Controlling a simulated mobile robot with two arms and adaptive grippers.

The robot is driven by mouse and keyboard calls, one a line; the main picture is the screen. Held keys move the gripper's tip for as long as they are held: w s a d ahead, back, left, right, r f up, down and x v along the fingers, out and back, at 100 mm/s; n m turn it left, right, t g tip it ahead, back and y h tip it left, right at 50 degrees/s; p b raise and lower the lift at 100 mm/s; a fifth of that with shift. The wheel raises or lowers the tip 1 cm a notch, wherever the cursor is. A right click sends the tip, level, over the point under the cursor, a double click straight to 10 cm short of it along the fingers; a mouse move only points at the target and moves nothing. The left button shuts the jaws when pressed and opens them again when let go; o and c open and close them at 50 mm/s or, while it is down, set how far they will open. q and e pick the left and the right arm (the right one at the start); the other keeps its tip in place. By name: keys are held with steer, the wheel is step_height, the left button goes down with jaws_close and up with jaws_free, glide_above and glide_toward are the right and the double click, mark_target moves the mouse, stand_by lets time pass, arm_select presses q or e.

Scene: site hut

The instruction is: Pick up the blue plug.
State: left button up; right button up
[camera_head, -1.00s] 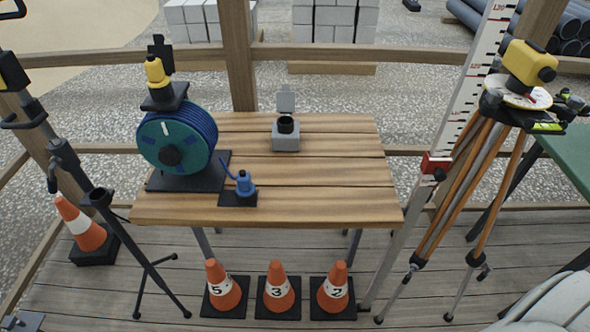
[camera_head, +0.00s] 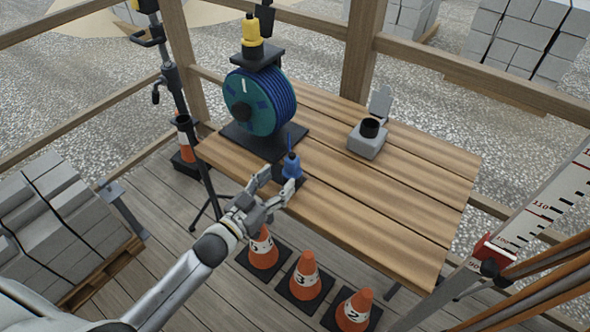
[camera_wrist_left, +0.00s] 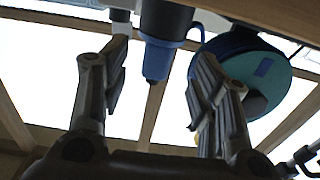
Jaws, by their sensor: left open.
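The blue plug (camera_head: 292,166) stands upright on a small dark pad (camera_head: 289,179) near the front left edge of the wooden table (camera_head: 370,205). My left gripper (camera_head: 279,180) is open just in front of the plug, its fingers pointing towards it. In the left wrist view, the plug (camera_wrist_left: 158,60) shows blue and dark grey between and beyond the two spread fingers of the left gripper (camera_wrist_left: 158,88). I see no finger clearly touching it. My right gripper is not in view.
A blue-green cable reel (camera_head: 258,103) on a dark base stands behind the plug, with a yellow and black piece (camera_head: 252,38) above it. A grey socket box (camera_head: 367,140) with raised lid is further right. Numbered cones (camera_head: 305,276) stand on the floor in front. The table's right half is clear.

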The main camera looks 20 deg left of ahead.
mark_target(288, 167)
arm_select(q)
steer(key=shift+w+d, duration=0.3)
steer(key=shift+w, duration=0.25)
steer(key=shift+w+d, duration=0.15)
steer(key=shift+w, duration=0.05)
steer(key=shift+w+r, duration=0.1)
steer(key=shift+w, duration=0.05)
steer(key=shift+w+d+r+p, duration=0.15)
steer(key=shift+w+r+p, duration=0.1)
steer(key=shift+p, duration=0.05)
steer(key=x, duration=0.3)
steer(key=shift+w+r+p, duration=0.2)
steer(key=shift+r+p, duration=0.2)
steer(key=shift+w+d+f, duration=0.1)
steer(key=shift+w+d, duration=0.1)
steer(key=shift+w, duration=0.3)
steer(key=shift+c, duration=0.2)
steer(key=c, duration=1.2)
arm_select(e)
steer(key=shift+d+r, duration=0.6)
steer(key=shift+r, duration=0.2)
